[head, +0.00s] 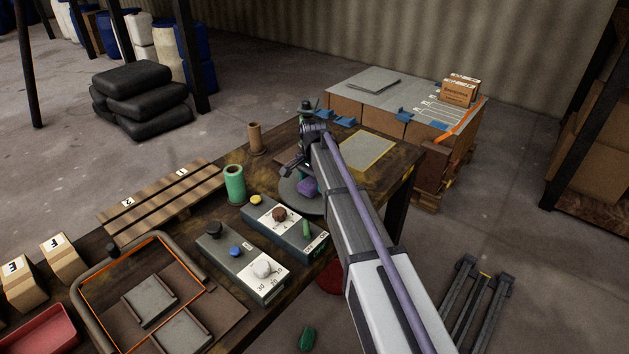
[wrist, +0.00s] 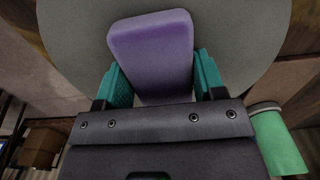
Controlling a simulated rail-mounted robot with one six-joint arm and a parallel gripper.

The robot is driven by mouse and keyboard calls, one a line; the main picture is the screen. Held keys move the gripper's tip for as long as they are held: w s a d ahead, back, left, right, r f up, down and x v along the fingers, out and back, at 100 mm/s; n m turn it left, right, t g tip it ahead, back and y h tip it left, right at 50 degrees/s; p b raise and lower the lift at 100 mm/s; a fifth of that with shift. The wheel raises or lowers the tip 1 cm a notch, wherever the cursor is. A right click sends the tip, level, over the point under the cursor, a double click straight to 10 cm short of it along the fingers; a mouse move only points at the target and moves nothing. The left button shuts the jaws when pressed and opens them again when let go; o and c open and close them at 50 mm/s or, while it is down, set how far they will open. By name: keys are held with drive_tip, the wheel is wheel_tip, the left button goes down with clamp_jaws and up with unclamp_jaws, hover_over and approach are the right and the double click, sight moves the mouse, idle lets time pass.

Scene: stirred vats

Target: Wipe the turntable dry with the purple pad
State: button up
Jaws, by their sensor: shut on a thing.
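My gripper (wrist: 160,88) is shut on the purple pad (wrist: 152,45), with a teal finger on each side of it. The pad also shows in the head view (head: 307,187), partly hidden by my arm. The turntable is a grey round disc (wrist: 75,40) filling most of the upper wrist view, and the pad is over it. I cannot tell whether the pad touches the surface. In the head view the turntable (head: 290,195) shows only in part at the table's far side, behind the control boxes and beside my arm. No wet patches can be made out.
A green cylinder (head: 234,183) stands close left of the turntable, and a brown one (head: 255,138) behind it. Two control boxes (head: 236,262) (head: 287,229) with knobs sit in front. A yellow-edged mat (head: 367,151) lies to the right. An orange-edged tray (head: 140,300) is nearer.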

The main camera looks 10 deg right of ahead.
wheel_tip(320, 180, up, 6)
drive_tip(key=p, duration=0.5)
wheel_tip(320, 180, up, 3)
drive_tip(key=p, duration=0.3)
drive_tip(key=shift+r+p, duration=0.1)
drive_tip(key=shift+p, duration=0.2)
drive_tip(key=shift+f+b, duration=0.3)
